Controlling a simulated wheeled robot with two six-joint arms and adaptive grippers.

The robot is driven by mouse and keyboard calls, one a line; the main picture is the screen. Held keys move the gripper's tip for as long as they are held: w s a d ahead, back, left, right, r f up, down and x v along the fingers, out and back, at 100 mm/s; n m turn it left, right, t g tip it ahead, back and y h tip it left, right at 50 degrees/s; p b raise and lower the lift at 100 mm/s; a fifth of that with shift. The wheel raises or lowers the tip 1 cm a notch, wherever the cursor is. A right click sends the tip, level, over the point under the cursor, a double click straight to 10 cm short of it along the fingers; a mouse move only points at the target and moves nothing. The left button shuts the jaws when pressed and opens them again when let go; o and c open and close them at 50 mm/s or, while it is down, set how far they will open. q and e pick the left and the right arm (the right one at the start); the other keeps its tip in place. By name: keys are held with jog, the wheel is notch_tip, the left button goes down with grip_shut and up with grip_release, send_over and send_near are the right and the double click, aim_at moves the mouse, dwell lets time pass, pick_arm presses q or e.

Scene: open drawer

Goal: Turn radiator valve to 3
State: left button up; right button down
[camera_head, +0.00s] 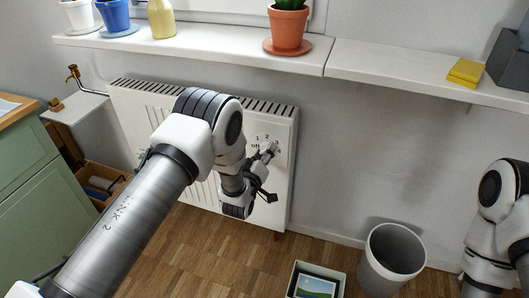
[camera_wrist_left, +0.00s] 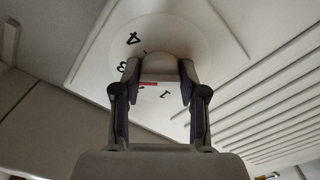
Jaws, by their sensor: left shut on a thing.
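The radiator (camera_head: 283,190) is white and stands against the wall under the shelf. A numbered dial plate (camera_head: 258,137) is at its upper right. In the left wrist view the round dial (camera_wrist_left: 195,35) shows a 4, a 3 and a 1; other marks are partly hidden. My left gripper (camera_head: 266,153) is at the dial, and its two fingers (camera_wrist_left: 158,88) are shut on the pale valve knob (camera_wrist_left: 160,64). A red mark shows on the knob between the fingers, on the side toward the 3 and the 1. The exact number it points at is hard to read.
A white shelf (camera_head: 400,82) above carries a cactus pot (camera_head: 288,28), other pots and a yellow sponge (camera_head: 465,72). A grey bin (camera_head: 392,258) and a box with a picture (camera_head: 317,281) stand on the floor. A green cabinet (camera_head: 45,195) is at left.

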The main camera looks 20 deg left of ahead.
pick_arm(q)
jog(key=o, duration=1.2)
jog(key=shift+c, duration=0.2)
jog(key=s, duration=1.2)
jog(key=shift+a, duration=0.2)
